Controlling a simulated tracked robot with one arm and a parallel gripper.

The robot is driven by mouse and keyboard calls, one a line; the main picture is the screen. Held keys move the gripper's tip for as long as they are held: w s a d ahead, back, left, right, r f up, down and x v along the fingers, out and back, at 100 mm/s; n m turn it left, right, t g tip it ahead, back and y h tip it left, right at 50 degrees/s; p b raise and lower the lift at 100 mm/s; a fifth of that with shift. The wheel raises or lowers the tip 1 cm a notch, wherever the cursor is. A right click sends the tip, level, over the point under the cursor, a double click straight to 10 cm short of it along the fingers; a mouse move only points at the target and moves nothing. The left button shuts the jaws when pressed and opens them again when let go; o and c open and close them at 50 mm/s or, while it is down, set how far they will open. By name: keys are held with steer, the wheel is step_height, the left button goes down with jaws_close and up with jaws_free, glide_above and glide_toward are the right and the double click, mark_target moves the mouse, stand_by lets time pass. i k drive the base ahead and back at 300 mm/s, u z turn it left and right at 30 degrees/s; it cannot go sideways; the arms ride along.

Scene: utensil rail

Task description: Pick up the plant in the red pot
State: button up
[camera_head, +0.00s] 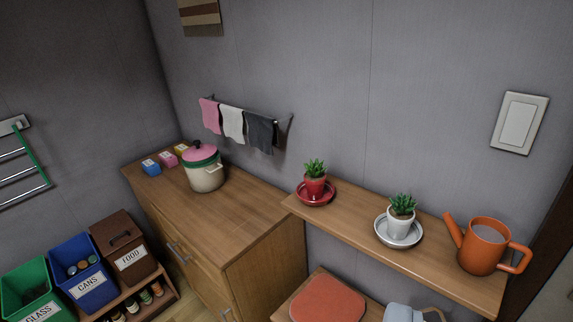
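The plant in the red pot (315,186) stands upright on a red saucer (301,196) at the left end of a wooden shelf. Its green spiky leaves (316,167) show above the pot rim. A similar plant in a white pot (400,224) stands on a white saucer (383,236) to its right on the same shelf. My gripper is not in view.
An orange watering can (482,249) stands at the shelf's (350,212) right end. A lower wooden cabinet (240,214) to the left bears a pot (205,174) with a pink lid. A red-topped seat (327,300) is below the shelf. Bins (85,275) stand lower left.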

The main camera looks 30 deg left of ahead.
mark_target(314, 178)
steer(key=u, duration=0.25)
steer(key=i, duration=1.25)
steer(key=u, duration=0.25)
